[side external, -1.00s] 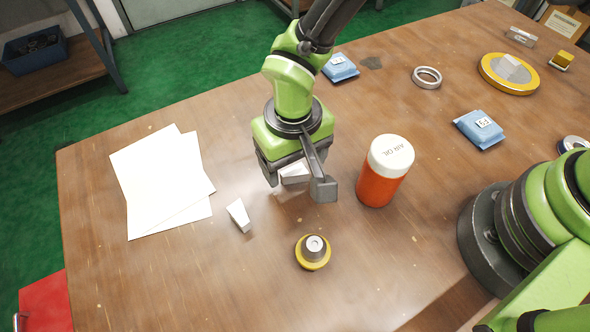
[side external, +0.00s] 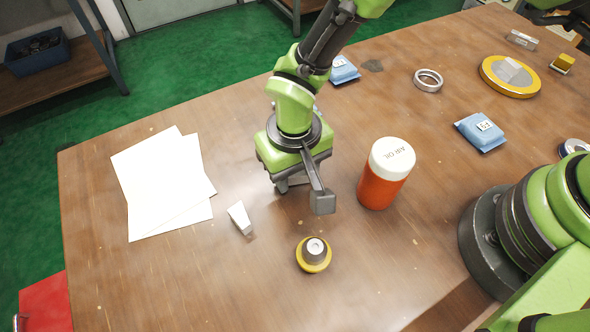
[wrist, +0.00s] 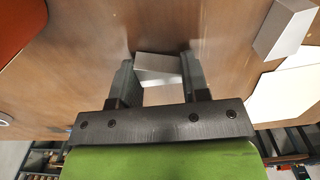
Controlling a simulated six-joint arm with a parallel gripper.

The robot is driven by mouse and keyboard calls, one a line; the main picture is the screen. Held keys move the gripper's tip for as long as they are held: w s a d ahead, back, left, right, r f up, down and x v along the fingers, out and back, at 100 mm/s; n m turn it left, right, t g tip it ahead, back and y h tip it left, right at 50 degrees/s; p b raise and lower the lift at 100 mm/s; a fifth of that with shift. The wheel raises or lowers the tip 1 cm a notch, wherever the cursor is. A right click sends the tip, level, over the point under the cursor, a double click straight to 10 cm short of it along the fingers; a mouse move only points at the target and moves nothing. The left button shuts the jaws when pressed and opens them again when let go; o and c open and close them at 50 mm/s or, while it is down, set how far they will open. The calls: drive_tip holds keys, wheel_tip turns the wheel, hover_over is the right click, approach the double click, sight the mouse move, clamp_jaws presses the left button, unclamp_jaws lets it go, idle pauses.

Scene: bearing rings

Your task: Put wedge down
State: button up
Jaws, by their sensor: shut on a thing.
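My gripper (side external: 293,184) is low over the wooden table, left of the orange bottle. In the wrist view my gripper (wrist: 158,80) has its two dark fingers closed on a pale grey wedge (wrist: 158,68). In the side view the fingers and gripper body hide most of this wedge. I cannot tell whether it touches the table. A second pale wedge (side external: 240,217) lies on the table to the left of my gripper. It also shows at the upper right of the wrist view (wrist: 284,27).
The orange bottle with a white lid (side external: 385,173) stands close on the right. A yellow-based knob part (side external: 313,254) stands in front. White papers (side external: 163,185) lie on the left. Blue packets (side external: 480,131), a metal ring (side external: 428,80) and a yellow disc (side external: 510,76) lie farther right.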

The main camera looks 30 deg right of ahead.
wheel_tip(320, 180, up, 10)
drive_tip(key=shift+f, duration=0.25)
drive_tip(key=shift+w+d+r, duration=0.15)
drive_tip(key=shift+w+d, duration=0.05)
drive_tip(key=shift+d, duration=0.05)
drive_tip(key=w+d+r+m, duration=0.1)
drive_tip(key=w+d+m, duration=0.3)
drive_tip(key=d, duration=0.7)
drive_tip(key=w+d+r+m, duration=0.1)
drive_tip(key=w+d+m, duration=0.2)
drive_tip(key=d, duration=0.9)
drive_tip(key=w+d+r+m, duration=0.1)
drive_tip(key=w+d+m, duration=0.3)
drive_tip(key=d, duration=0.7)
drive_tip(key=m, duration=0.7)
hover_over(510, 78)
wheel_tip(510, 78, down, 8)
drive_tip(key=shift+a+r, duration=0.1)
drive_tip(key=shift+r, duration=0.15)
drive_tip(key=shift+f, duration=0.1)
